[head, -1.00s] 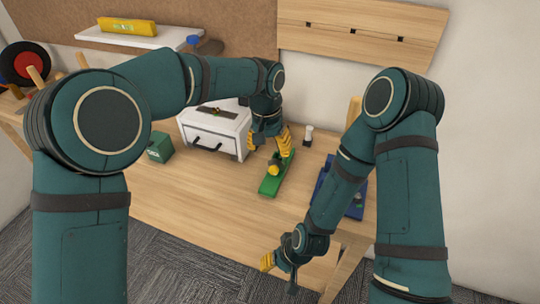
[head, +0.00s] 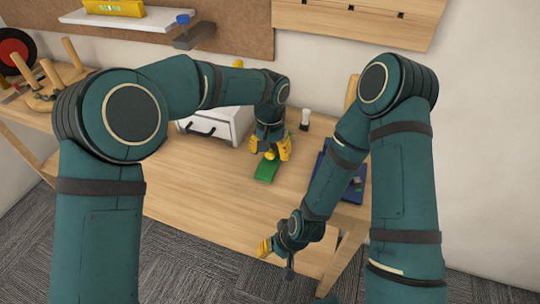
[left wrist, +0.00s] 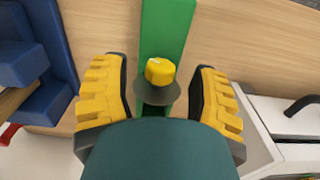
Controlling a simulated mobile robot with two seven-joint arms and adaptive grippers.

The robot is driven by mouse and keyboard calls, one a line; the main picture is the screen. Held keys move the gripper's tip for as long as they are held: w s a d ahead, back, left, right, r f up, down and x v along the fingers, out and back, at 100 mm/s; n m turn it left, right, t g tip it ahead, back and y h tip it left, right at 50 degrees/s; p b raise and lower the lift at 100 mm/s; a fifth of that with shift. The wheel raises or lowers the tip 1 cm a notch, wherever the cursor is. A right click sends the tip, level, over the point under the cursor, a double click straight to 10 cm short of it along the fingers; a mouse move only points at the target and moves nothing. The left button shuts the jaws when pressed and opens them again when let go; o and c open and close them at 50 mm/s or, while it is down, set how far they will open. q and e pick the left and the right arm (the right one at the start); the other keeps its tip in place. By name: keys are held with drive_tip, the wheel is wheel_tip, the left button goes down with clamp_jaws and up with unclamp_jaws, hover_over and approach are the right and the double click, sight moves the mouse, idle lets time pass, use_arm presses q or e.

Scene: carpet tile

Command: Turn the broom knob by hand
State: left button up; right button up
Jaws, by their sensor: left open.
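A yellow knob (head: 270,155) sits on a green board (head: 264,173) on the wooden workbench. My left gripper (head: 270,146) points down over it, with its yellow fingers apart. In the left wrist view the knob (left wrist: 160,71) lies between the two open fingers (left wrist: 161,100), with a gap on each side, above a dark round disc on the green board (left wrist: 168,25). I see no contact with the knob. My right gripper (head: 275,256) hangs low by the bench's front edge, away from the board; its opening is unclear.
A white drawer box (head: 213,122) stands left of the board. A blue tray (head: 350,187) with small items lies to its right, partly behind my right arm. A small white-topped item (head: 305,119) stands behind. The bench front is clear.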

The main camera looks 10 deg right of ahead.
use_arm(q)
drive_tip(key=shift+f, duration=0.65)
clamp_jaws()
drive_tip(key=shift+a+g+h+p, duration=0.15)
drive_tip(key=shift+g+h+p, duration=0.55)
drive_tip(key=shift+h+p, duration=0.25)
drive_tip(key=shift+g+h+p, duration=0.45)
drive_tip(key=shift+g+h, duration=0.05)
drive_tip(key=shift+h, duration=0.25)
drive_tip(key=shift+f+g+h, duration=0.1)
drive_tip(key=shift+g+h, duration=0.4)
drive_tip(key=shift+h, duration=0.2)
